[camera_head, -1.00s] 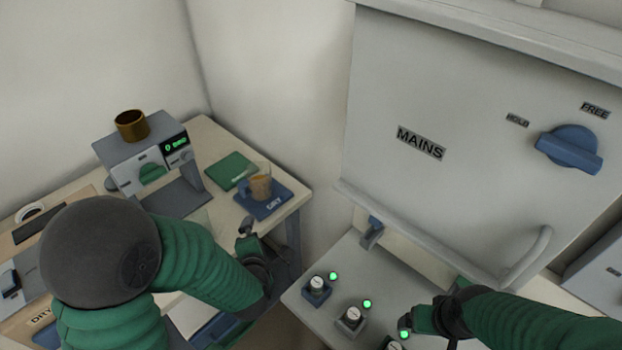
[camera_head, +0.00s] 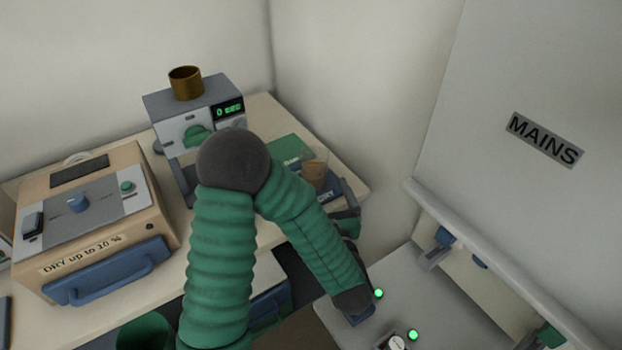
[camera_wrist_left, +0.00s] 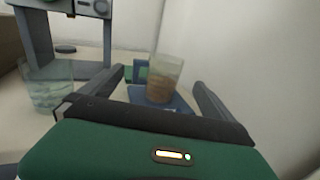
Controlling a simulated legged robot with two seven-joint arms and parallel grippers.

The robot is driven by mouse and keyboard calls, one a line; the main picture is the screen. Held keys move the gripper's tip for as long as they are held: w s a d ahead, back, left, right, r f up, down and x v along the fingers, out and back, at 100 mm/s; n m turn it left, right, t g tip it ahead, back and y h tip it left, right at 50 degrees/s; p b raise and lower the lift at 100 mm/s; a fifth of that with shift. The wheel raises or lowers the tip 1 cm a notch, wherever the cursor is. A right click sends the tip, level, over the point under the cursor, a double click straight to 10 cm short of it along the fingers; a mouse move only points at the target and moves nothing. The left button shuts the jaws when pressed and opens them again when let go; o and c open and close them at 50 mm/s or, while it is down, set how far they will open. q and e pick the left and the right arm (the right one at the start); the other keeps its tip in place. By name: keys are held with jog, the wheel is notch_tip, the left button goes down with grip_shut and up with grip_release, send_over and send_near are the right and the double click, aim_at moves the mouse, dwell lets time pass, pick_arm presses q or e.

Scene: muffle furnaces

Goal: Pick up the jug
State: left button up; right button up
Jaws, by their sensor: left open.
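A clear, see-through jug with brown contents (camera_head: 313,172) stands upright on a blue mat (camera_head: 345,190) near the table's right end. The jug also shows in the left wrist view (camera_wrist_left: 165,76), beyond and between the fingers. My left gripper (camera_wrist_left: 158,82) is open and empty there, one finger on each side of the jug's outline, with no contact visible. In the head view my left gripper (camera_head: 347,212) is just right of and nearer than the jug, partly hidden by my forearm. My right gripper cannot be made out.
A second clear vessel (camera_wrist_left: 48,84) stands at left in the wrist view. A grey device (camera_head: 190,110) carries a brown cup (camera_head: 186,82). A tan "DRY" box (camera_head: 95,225) stands at left. The large MAINS cabinet (camera_head: 520,190) is at right.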

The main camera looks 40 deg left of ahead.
pick_arm(q)
send_near(305, 152)
jog(key=shift+x, duration=0.85)
pick_arm(e)
jog(key=shift+a+r, duration=0.15)
jog(key=shift+a, duration=0.1)
pick_arm(q)
jog(key=x, duration=0.4)
jog(key=shift+w+a, duration=0.15)
jog(key=shift+a, duration=0.05)
pick_arm(e)
jog(key=shift+d+f, duration=0.25)
jog(key=shift+d, duration=0.05)
pick_arm(q)
jog(key=shift+w+a+f, duration=0.1)
jog(key=shift+w+a, duration=0.15)
jog(key=shift+a, duration=0.25)
pick_arm(e)
jog(key=shift+a, duration=0.2)
pick_arm(q)
jog(key=shift+d, duration=0.1)
jog(key=c, duration=1.7)
pick_arm(e)
jog(key=p+v, duration=0.3)
jog(key=shift+w+d+r, duration=0.1)
jog(key=shift+w+r, duration=0.15)
jog(key=shift+r, duration=0.1)
pick_arm(q)
notch_tip(305, 152, up, 10)
